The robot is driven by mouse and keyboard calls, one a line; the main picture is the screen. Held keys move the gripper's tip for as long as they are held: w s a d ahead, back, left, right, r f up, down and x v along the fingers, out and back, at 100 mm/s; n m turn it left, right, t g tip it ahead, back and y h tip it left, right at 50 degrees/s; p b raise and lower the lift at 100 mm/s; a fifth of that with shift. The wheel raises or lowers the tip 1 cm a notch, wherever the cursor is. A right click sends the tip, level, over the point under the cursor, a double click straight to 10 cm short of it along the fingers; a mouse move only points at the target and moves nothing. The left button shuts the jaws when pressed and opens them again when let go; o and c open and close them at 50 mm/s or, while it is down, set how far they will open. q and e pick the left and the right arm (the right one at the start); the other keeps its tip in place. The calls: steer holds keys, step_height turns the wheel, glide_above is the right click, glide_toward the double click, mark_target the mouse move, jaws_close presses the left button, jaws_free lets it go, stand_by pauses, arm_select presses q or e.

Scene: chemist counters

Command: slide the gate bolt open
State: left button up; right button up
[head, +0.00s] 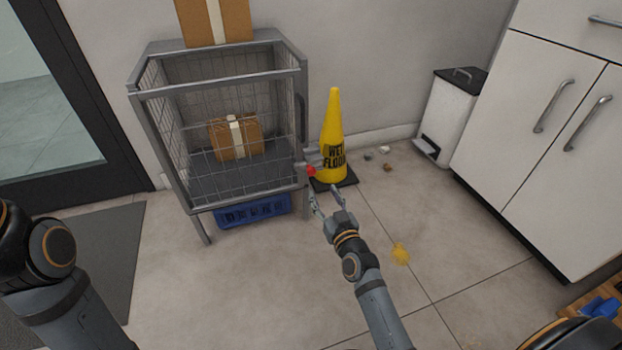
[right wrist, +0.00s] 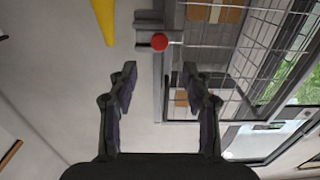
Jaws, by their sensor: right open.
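The gate bolt's red knob (head: 311,171) is at the right front edge of the wire cage (head: 221,94), by a grey bolt housing (head: 306,160). My right gripper (head: 324,195) is open and empty, just below and in front of the knob. In the right wrist view the red knob (right wrist: 159,42) shows beyond the open fingers (right wrist: 157,85), roughly centred between them and apart from them. The grey bolt housing (right wrist: 147,28) is beside it there. My left arm comes in at the left edge of the head view; its gripper is out of view.
A yellow wet-floor cone (head: 334,130) stands close to the right of the bolt. A cardboard box (head: 236,137) is inside the cage, and another (head: 214,20) on top. A blue crate (head: 253,211) is underneath. White cabinets (head: 545,120) stand at right. Floor in front is mostly clear.

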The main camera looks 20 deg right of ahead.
mark_target(312, 172)
steer(key=w, duration=0.9)
steer(key=shift+w+a, duration=0.15)
steer(key=shift+w, duration=0.2)
jaws_close()
